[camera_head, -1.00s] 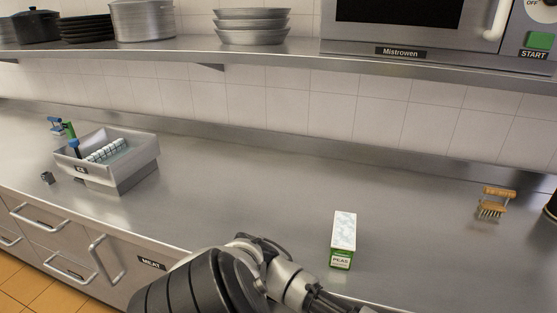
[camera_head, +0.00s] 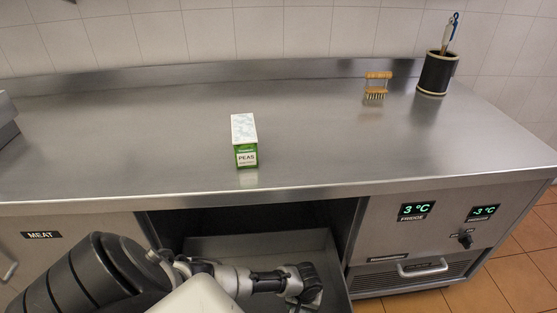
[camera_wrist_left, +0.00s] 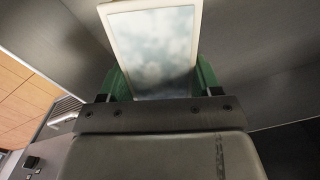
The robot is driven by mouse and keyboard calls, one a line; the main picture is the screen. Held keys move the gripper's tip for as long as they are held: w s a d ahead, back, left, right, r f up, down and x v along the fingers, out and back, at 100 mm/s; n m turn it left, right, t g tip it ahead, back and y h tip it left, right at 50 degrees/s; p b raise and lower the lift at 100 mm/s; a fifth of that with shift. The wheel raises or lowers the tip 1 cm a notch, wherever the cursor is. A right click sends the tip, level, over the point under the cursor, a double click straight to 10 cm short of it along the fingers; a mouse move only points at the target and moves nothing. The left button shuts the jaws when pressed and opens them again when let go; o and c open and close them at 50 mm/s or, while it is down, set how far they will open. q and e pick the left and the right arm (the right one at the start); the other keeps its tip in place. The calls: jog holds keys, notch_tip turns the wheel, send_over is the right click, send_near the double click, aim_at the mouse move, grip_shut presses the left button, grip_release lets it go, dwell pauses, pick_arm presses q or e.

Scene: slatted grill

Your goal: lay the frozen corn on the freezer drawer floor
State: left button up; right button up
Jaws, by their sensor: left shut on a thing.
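The freezer drawer (camera_head: 262,243) is pulled open below the counter in the head view, with a grey metal inside. My left arm reaches over it from the left, and my left gripper (camera_head: 311,291) is at its right part, low in the picture. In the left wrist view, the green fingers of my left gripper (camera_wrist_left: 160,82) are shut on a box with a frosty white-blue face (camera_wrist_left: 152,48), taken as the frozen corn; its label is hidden. Grey metal walls surround it. I cannot tell whether the box touches the drawer floor. My right gripper is not in view.
A green and white peas box (camera_head: 245,142) stands on the steel counter (camera_head: 170,120). A wooden-handled brush (camera_head: 376,87) and a black utensil holder (camera_head: 437,73) are at the back right. A control panel (camera_head: 440,215) is right of the drawer.

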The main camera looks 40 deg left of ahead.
pick_arm(q)
notch_tip(320, 180, down, 5)
jog(key=shift+a+r+b, duration=0.1)
jog(key=shift+b, duration=0.75)
jog(key=shift+f, duration=0.35)
notch_tip(320, 180, down, 4)
jog(key=shift+b, duration=1.2)
jog(key=shift+f, duration=0.2)
jog(key=shift+r, duration=0.1)
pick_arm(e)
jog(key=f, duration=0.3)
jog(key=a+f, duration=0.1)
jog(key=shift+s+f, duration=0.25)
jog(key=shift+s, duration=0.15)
pick_arm(q)
jog(key=o, duration=1.3)
jog(key=shift+s+f, duration=0.1)
jog(key=shift+f, duration=0.1)
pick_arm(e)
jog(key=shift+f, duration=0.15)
